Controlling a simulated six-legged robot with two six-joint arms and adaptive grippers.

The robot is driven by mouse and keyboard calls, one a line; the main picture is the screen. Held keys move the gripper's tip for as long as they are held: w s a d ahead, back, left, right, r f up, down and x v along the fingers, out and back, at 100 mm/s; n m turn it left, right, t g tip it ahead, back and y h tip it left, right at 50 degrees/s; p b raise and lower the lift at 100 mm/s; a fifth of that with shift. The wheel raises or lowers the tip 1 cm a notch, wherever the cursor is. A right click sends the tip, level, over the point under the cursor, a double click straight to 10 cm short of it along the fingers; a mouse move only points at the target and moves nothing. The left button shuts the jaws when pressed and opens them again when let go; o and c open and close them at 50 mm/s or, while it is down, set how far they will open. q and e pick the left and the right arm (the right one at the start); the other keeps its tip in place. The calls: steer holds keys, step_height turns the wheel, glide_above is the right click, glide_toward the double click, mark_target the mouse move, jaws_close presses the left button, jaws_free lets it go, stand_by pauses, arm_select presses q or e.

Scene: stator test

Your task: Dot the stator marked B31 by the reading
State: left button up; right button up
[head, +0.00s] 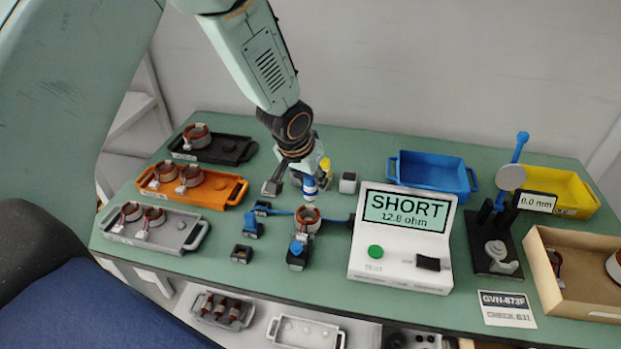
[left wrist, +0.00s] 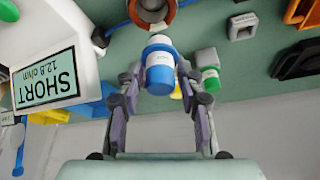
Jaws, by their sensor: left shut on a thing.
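My left gripper (head: 302,183) is shut on a blue-and-white marker (head: 310,188), above a copper-wound stator (head: 308,218). In the left wrist view the marker (left wrist: 160,68) sits between the fingers, with the stator (left wrist: 152,10) beyond it. A card (head: 507,309) at the front right appears to read GVN-873F, CHECK B31. I cannot read any mark on the stators. My right gripper is not in view.
Black (head: 212,150), orange (head: 192,188) and grey (head: 180,232) trays with stators stand left. Blue (head: 432,172) and yellow (head: 570,190) bins stand at the back right. A gauge stand (head: 493,250) and cardboard box (head: 570,292) stand right. Blue clips (head: 297,255) lie near the stator.

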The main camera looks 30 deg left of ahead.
arm_select(q)
steer(key=shift+s+d+r, duration=0.1)
steer(key=shift+s+d, duration=0.05)
stand_by(0.3)
steer(key=shift+f+b, duration=0.2)
steer(key=shift+b, duration=0.1)
steer(key=shift+f, duration=0.15)
steer(key=shift+f+b, duration=0.35)
steer(key=shift+b, duration=0.15)
stand_by(0.3)
steer(key=shift+r, duration=0.1)
